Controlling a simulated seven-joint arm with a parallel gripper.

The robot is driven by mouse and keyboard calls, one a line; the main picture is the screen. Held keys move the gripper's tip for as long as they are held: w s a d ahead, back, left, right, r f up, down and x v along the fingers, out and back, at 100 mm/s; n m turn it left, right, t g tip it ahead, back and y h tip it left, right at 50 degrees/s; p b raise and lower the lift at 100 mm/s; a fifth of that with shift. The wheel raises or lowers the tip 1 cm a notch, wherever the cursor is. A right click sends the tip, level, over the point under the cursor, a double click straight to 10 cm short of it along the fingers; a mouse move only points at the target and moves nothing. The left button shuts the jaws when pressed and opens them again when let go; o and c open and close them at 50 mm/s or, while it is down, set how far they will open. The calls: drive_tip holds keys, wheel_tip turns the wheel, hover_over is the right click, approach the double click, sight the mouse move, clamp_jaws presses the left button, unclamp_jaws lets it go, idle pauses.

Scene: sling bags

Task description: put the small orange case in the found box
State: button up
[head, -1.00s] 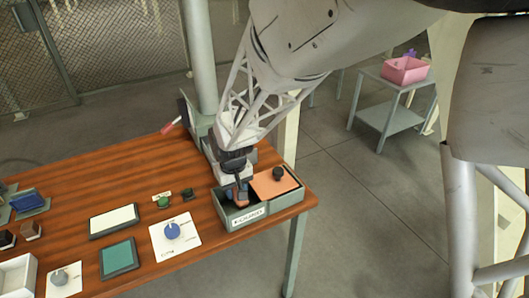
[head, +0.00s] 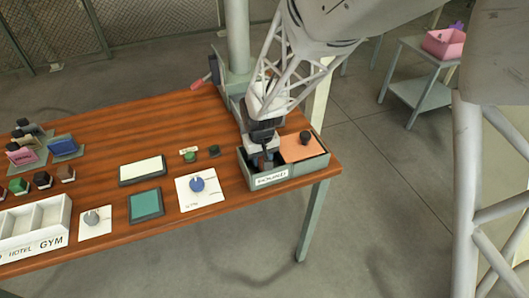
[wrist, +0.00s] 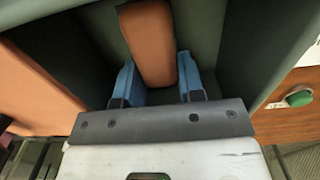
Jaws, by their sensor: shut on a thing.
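The small orange case (wrist: 150,35) is between the two blue fingers of my gripper (wrist: 157,65) in the wrist view. My gripper is shut on it. In the head view my gripper (head: 262,163) reaches down into the open left compartment of a grey-green box (head: 308,174) at the table's right end. Grey-green walls surround the case in the wrist view; I cannot tell whether it touches the floor. The case is mostly hidden in the head view. The box's white front label (head: 272,178) is too small to read surely. No box clearly reads "found".
An orange lid (head: 298,150) with a black knob covers the box's right side. A white divided tray (head: 50,243), lettered HOTEL and GYM, stands at left. Cards, pads and small bags lie on the wooden table (head: 110,130). A pink bin (head: 442,43) stands on a far stand.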

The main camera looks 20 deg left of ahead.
drive_tip(key=shift+f, duration=0.2)
drive_tip(key=o, duration=0.9)
drive_tip(key=shift+f, duration=0.15)
wheel_tip(320, 180, up, 13)
drive_tip(key=shift+f, duration=0.1)
idle(0.6)
